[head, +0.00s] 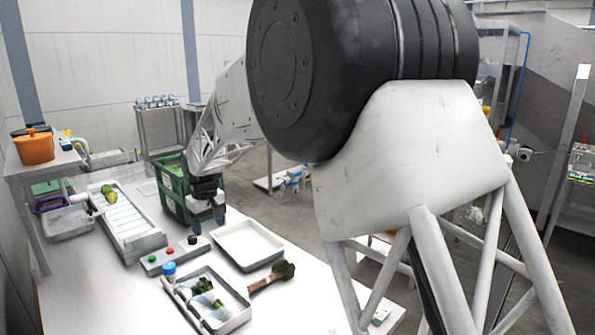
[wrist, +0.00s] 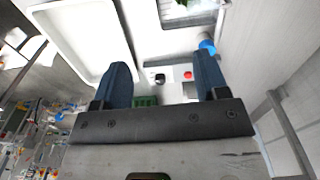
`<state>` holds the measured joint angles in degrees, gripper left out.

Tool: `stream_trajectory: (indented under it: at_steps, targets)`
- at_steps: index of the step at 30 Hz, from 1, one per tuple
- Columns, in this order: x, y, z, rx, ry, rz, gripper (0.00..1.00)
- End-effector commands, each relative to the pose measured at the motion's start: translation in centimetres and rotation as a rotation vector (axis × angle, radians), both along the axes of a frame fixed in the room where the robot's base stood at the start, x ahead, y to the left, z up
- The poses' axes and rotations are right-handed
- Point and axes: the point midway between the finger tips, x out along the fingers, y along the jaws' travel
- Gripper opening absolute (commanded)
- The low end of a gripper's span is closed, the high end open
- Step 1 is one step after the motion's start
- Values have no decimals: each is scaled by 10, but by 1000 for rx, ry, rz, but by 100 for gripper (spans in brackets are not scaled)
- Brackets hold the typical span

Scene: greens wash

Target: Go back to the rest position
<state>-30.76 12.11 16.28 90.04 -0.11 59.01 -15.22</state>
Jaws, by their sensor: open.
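My gripper (head: 208,222) is above the white table, in front of the green crate (head: 172,204) and beside the empty white tray (head: 268,236). In the wrist view its two blue fingers (wrist: 162,68) stand wide apart with nothing held between them. The white tray also shows at the left of the wrist view (wrist: 52,14). Beyond the fingers lies the control box (head: 172,257), with a red button (wrist: 188,75) and a black knob (wrist: 160,78) showing in the gap.
A grey tray (head: 240,318) holds leafy greens (head: 205,295) at the front. A blue-capped container (head: 169,270) stands beside it. A roller tray (head: 150,244) and an orange pot (head: 34,149) are at the left.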

Motion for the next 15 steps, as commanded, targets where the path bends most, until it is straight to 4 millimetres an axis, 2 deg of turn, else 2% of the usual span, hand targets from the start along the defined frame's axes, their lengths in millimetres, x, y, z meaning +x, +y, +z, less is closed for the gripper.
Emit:
stream_trajectory:
  at_steps: [1,3,15]
  targets:
    - [-5,-18,10,3,-4,-21,67]
    - [-13,-40,20,6,-10,-48,67]
    - [-71,-156,67,24,-42,-203,67]
